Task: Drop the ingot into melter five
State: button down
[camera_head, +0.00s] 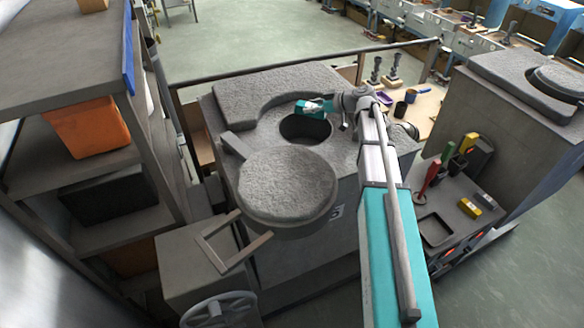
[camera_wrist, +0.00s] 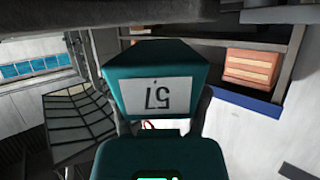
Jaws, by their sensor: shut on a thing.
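The ingot (camera_wrist: 155,60) is a teal, tapered block with a white label reading "57", upside down in the wrist view. My gripper (camera_wrist: 162,118) is shut on it, with a dark finger on each side. In the head view the ingot (camera_head: 302,106) lies sideways at the end of my gripper (camera_head: 320,107), above the far rim of a round dark opening (camera_head: 305,130). The opening is in the top of the grey melter (camera_head: 345,150). Its round grey lid (camera_head: 285,185) is swung aside, toward the front. A label on the melter's side is too small to read surely.
A shelf with an orange bin (camera_head: 88,127) and a black bin (camera_head: 100,188) stands at left. A handwheel (camera_head: 218,308) is in front. A tool cart (camera_head: 465,235) and another grey unit (camera_head: 530,125) stand at right. A rail (camera_head: 250,72) runs behind the melter.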

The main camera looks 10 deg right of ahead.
jog(key=shift+f+b, duration=0.7)
jog(key=shift+f, duration=0.3)
grip_release()
jog(key=shift+s, duration=0.35)
dwell(0.3)
